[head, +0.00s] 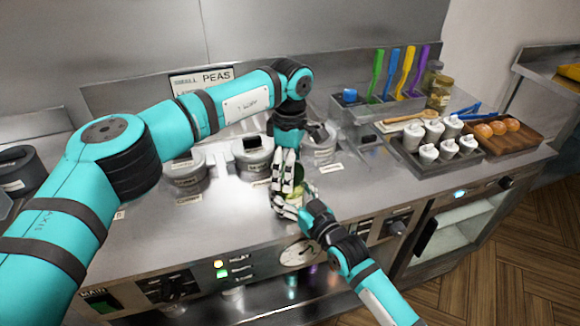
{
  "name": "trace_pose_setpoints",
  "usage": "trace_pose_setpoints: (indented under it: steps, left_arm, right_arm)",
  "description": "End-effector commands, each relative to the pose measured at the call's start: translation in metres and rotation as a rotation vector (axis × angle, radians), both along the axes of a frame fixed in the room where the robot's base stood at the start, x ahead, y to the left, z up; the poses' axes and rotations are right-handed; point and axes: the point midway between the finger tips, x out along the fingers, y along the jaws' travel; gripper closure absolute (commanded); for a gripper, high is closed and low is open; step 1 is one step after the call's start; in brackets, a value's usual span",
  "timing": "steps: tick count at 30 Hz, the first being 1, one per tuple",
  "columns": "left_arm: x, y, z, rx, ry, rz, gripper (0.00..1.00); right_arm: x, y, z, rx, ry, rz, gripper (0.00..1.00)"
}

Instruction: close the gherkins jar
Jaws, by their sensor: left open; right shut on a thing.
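A small greenish jar (299,188), seemingly the gherkins jar, is at the front middle of the steel counter, mostly hidden by my grippers. My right gripper (288,203) comes in from the lower right and is shut on this jar low down. My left gripper (286,172) points down from above, open, close over the top of the jar. I cannot tell whether it touches the jar. The jar's mouth and lid are hidden behind the fingers.
Lidded grey tubs (185,172) stand left and behind the grippers. A tray of white cups (432,133), a wooden board of buns (497,130), colored utensils (393,72) and glass jars (440,93) are at right. The counter's front edge is close.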

Motion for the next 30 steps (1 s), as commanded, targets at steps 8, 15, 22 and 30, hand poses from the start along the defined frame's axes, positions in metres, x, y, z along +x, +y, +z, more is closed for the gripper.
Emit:
trace_pose_setpoints:
  steps: [8,15,22,30]
  left_arm:
    - [0.001,-0.001,0.035,-0.001,-0.004,0.000,0.11]
    - [0.001,-0.001,0.085,-0.001,-0.003,0.001,0.11]
    - [0.001,-0.001,0.115,0.001,-0.001,-0.001,0.11]
    - [0.001,-0.001,0.120,0.000,0.000,0.000,0.11]
  right_arm:
    - [0.000,0.000,0.000,0.002,0.001,0.000,1.00]
    - [0.000,0.000,0.000,0.002,0.001,0.000,1.00]
    - [0.000,0.000,0.000,0.002,0.001,0.000,1.00]
    - [0.000,0.000,0.000,0.002,0.001,0.000,1.00]
